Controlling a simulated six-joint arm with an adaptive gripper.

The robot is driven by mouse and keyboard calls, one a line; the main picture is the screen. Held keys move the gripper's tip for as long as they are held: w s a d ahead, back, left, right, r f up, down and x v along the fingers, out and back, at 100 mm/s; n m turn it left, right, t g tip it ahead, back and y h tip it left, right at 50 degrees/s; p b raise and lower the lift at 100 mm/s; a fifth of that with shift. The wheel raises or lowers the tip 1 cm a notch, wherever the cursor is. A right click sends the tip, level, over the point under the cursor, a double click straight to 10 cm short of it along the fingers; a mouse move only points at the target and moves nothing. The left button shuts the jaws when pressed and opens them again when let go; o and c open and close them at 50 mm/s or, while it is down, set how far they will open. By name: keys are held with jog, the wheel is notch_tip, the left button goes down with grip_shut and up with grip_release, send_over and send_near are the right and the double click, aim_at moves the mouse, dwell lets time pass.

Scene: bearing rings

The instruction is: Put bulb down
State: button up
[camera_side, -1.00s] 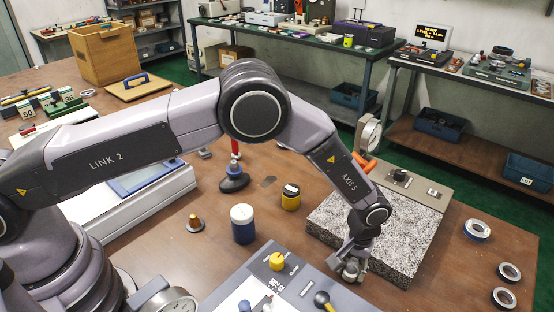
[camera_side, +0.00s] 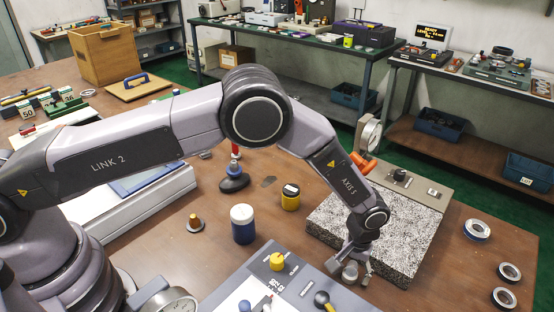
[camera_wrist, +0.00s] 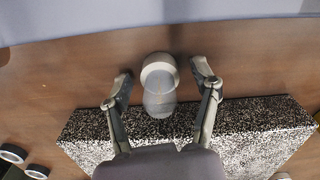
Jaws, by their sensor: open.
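The bulb (camera_wrist: 159,100) is a translucent grey piece with a pale ring-shaped end. In the wrist view it lies between the two fingers of my gripper (camera_wrist: 164,82), with a gap on each side. My gripper is open around it. In the side view my gripper (camera_side: 355,267) is low at the front edge of the speckled granite block (camera_side: 400,235), and the bulb (camera_side: 350,272) shows small between its fingers. The bulb's contact with the wooden table is hard to make out.
A grey panel (camera_side: 262,283) with knobs is close to the left of my gripper. Several rings, one at the right (camera_side: 477,230), lie on the table.

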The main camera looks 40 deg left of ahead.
aim_at(354, 261)
jog(key=r, duration=1.3)
jog(key=shift+w+r, duration=0.15)
jog(key=shift+w, duration=0.1)
jog(key=s+a+r+t, duration=0.1)
jog(key=s+a+r, duration=0.1)
jog(key=a+r, duration=0.75)
jog(key=s+a+r+t, duration=0.1)
jog(key=a+r, duration=0.6)
jog(key=r, duration=0.5)
jog(key=s+a+r+t, duration=0.1)
jog(key=s+a+r, duration=0.3)
jog(key=s+a, duration=0.3)
jog(key=s+a+r+m+t, duration=0.1)
jog(key=s+a+r, duration=0.3)
jog(key=s+a, duration=0.3)
jog(key=s, duration=0.3)
jog(key=shift+s+a+m+t+h, duration=0.3)
jog(key=shift+s+a+t, duration=0.1)
jog(key=shift+t, duration=0.4)
jog(key=s, duration=0.2)
jog(key=s+a+f, duration=0.1)
jog(key=s, duration=0.1)
jog(key=s+a+f, duration=0.1)
jog(key=s, duration=0.1)
jog(key=shift+s+a, duration=0.1)
jog(key=shift+s, duration=0.25)
jog(key=shift+c, duration=0.5)
